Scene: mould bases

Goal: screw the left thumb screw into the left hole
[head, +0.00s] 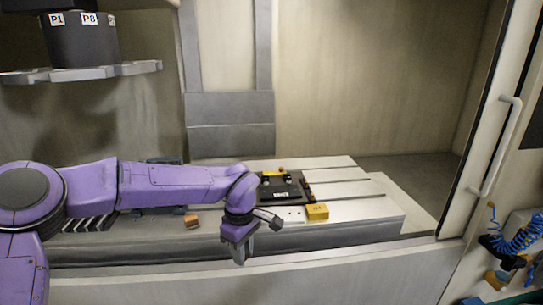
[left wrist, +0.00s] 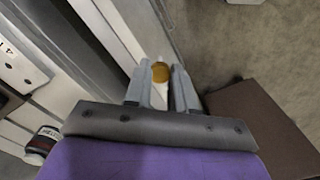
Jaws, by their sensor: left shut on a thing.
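My left arm comes in from the left, and its gripper (head: 243,255) points down in front of the machine table's front edge. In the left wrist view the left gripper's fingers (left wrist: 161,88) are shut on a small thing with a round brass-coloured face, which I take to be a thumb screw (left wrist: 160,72). In the head view the fingers hide it. A dark mould base (head: 285,192) lies on the table behind and to the right of the gripper. A light strip with small dark holes (head: 291,214) lies at its front; I cannot tell which is the left hole.
A yellow block (head: 317,212) sits at the mould base's front right corner. A small orange-brown block (head: 191,221) lies on the slotted table (head: 365,211), left of the gripper. The table's right part is clear. A door frame with a handle (head: 497,145) stands at right.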

